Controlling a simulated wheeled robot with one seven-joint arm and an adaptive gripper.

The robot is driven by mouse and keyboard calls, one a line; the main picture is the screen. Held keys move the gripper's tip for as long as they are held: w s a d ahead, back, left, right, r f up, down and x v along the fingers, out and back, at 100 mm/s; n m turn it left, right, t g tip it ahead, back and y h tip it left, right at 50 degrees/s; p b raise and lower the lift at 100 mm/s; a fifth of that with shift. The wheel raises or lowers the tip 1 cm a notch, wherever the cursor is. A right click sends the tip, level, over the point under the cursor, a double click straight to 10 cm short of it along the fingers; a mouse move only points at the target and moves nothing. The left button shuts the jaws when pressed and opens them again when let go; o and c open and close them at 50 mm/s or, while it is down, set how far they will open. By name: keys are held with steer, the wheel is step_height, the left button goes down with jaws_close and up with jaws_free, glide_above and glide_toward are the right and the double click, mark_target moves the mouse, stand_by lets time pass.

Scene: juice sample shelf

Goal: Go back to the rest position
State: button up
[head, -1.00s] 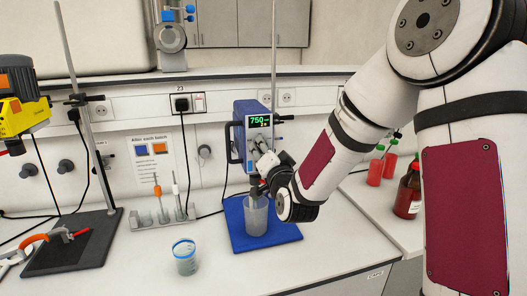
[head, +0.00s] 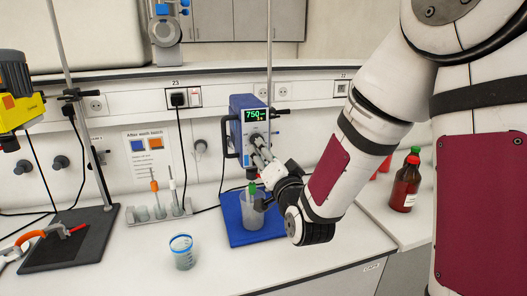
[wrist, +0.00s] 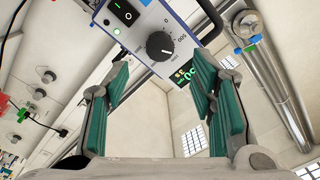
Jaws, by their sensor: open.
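My gripper (head: 258,192) is in front of the blue overhead stirrer (head: 240,128), beside the beaker (head: 251,222) under it; the arm partly hides it. In the wrist view my gripper (wrist: 158,72) is open, with green-padded fingers apart and nothing held between them. Beyond them the stirrer's front panel (wrist: 137,32) shows a dark dial, a rocker switch and a lit display. In the head view the display (head: 257,115) reads 750.
A second beaker (head: 183,254) stands on the bench (head: 140,275) at front. A rack with pipettes (head: 158,212) stands left of the blue base (head: 238,236). A brown bottle (head: 405,185) is behind my arm at right. A stand base (head: 70,245) is at left.

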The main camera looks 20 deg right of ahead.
steer(key=shift+s, duration=0.2)
steer(key=shift+a, duration=0.1)
